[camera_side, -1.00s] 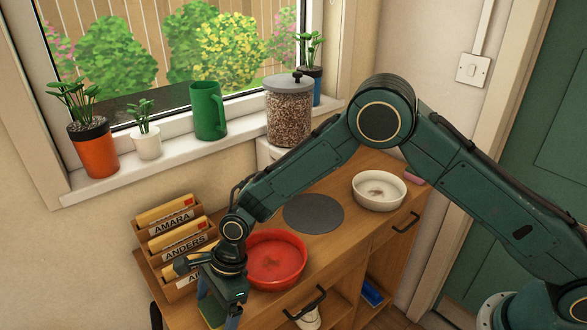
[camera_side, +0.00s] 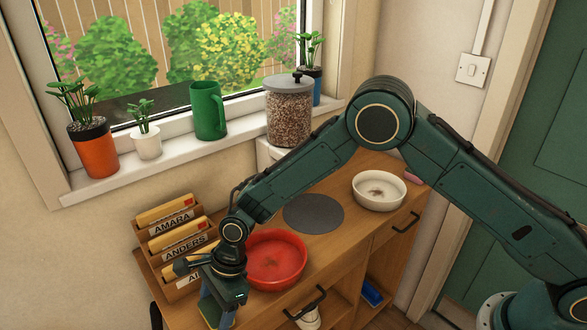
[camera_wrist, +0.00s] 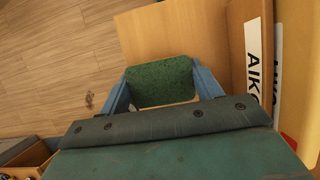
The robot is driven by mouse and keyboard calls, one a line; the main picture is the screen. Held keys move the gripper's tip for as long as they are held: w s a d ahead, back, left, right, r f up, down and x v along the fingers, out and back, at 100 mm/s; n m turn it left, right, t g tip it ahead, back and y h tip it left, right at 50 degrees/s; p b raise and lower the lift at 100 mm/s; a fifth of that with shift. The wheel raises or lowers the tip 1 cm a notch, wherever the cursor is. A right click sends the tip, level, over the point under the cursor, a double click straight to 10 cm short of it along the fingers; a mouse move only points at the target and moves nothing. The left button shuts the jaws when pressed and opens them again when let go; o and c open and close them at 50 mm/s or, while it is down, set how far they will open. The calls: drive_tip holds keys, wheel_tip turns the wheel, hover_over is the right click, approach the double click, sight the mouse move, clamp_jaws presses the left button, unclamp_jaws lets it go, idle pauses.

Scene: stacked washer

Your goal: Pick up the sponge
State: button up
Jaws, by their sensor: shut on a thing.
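The sponge has a dark green, rough face, seen in the wrist view (camera_wrist: 162,84) between my two blue fingers. My gripper (camera_wrist: 161,88) is shut on it, one finger at each side. In the side view my gripper (camera_side: 218,308) points down at the front left end of the wooden cabinet. There only a yellow-green bit of the sponge (camera_side: 209,312) shows beside the fingers. Whether the sponge touches the wood or hangs just above it, I cannot tell.
A letter rack (camera_side: 170,240) with name labels stands close to my gripper at the left. A red bowl (camera_side: 274,260) is close on its right. Farther right are a dark round mat (camera_side: 314,213) and a white bowl (camera_side: 379,190). The wooden floor (camera_wrist: 50,60) lies beyond the cabinet edge.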

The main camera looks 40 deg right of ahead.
sight(215, 309)
drive_tip(key=shift+r, duration=0.1)
wheel_tip(215, 309, up, 20)
idle(0.8)
drive_tip(key=shift+o, duration=0.4)
